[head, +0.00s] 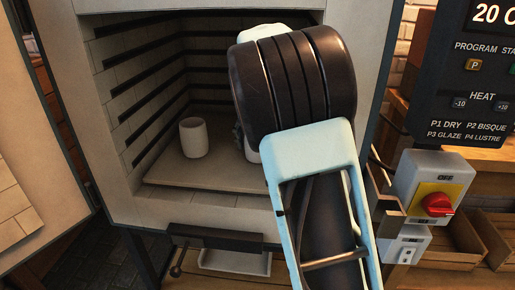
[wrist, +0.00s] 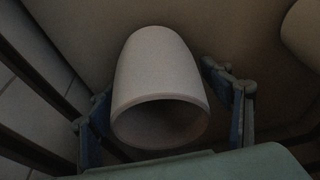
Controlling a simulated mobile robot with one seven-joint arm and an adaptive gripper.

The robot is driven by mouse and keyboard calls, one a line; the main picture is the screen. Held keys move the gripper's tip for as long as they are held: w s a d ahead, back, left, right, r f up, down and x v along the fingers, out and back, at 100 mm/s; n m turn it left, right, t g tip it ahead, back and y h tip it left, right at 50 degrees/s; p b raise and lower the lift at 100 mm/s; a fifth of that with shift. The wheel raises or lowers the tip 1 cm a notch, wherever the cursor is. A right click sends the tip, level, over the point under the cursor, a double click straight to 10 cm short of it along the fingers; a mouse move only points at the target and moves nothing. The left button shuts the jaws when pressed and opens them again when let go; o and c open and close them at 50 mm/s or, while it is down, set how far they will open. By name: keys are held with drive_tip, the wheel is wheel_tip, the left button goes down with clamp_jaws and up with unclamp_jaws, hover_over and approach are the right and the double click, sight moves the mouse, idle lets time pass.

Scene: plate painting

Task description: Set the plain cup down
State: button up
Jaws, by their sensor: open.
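A plain pale cup (wrist: 160,72) fills the middle of the wrist view, with its open mouth towards the camera. My gripper (wrist: 158,100) is open, with one finger on each side of this cup. A small gap shows by the right finger; contact on the left is too dark to tell. In the head view, my arm hides most of the gripper and a pale cup (head: 252,150), of which a sliver shows low inside the kiln. Another pale cup (head: 194,138) stands upright on the kiln shelf (head: 200,176) to its left.
The kiln's slotted brick wall (head: 135,100) is at the left, and its open door (head: 30,150) stands further left. A pale rounded thing (wrist: 303,32) shows at the wrist view's upper right. A control panel (head: 478,75) and a red switch (head: 437,204) are at the right.

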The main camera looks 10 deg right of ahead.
drive_tip(key=p+v, duration=0.1)
drive_tip(key=v, duration=0.2)
drive_tip(key=shift+w+r, duration=0.1)
drive_tip(key=s+a, duration=0.1)
drive_tip(key=s, duration=0.2)
drive_tip(key=s+a+p, duration=0.1)
drive_tip(key=s, duration=0.2)
drive_tip(key=s+a, duration=0.1)
drive_tip(key=s, duration=0.3)
drive_tip(key=shift+s+a+p, duration=0.1)
drive_tip(key=shift+a+p, duration=0.05)
drive_tip(key=shift+p, duration=0.25)
drive_tip(key=shift+s+a, duration=0.2)
drive_tip(key=shift+s, duration=0.55)
